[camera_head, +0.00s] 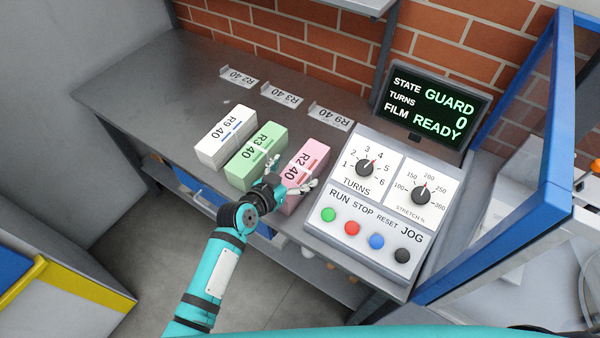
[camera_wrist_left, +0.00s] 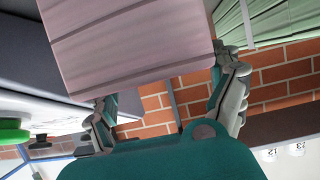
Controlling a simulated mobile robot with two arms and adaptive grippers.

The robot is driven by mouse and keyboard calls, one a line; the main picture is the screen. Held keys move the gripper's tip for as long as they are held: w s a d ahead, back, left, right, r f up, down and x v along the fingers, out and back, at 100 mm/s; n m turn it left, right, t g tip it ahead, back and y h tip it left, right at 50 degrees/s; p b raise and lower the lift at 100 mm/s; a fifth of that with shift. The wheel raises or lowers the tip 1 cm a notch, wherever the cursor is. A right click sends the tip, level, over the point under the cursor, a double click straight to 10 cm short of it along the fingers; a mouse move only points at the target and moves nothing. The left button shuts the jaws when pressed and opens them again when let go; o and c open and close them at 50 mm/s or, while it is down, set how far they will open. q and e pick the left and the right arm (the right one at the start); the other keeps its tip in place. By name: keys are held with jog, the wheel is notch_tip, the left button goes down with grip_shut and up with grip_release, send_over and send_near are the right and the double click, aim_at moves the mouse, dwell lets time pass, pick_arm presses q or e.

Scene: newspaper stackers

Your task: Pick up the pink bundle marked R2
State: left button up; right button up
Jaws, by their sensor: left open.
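The pink bundle marked R2 40 (camera_head: 307,160) lies on the grey table, rightmost of three bundles. My left gripper (camera_head: 288,176) is open at the near end of the pink bundle, with one finger towards the green bundle and the other on the right side. In the left wrist view, the pink bundle (camera_wrist_left: 130,45) fills the upper middle, in front of the open fingers (camera_wrist_left: 168,98). I cannot tell whether either finger touches it. The near end of the bundle is partly hidden by the gripper in the head view. My right gripper is not in view.
The green bundle R3 40 (camera_head: 256,156) and white bundle R9 40 (camera_head: 226,136) stand to the left. A control panel (camera_head: 372,200) stands close on the right, with a screen (camera_head: 431,108) behind. Label holders (camera_head: 281,95) lie further back. The table's left part is clear.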

pick_arm(q)
jog(key=shift+x, duration=1)
jog(key=shift+s+a, duration=0.1)
jog(key=c, duration=1.6)
jog(key=shift+r, duration=0.2)
jog(key=shift+c, duration=0.8)
jog(key=shift+w+r, duration=0.15)
jog(key=shift+w, duration=0.05)
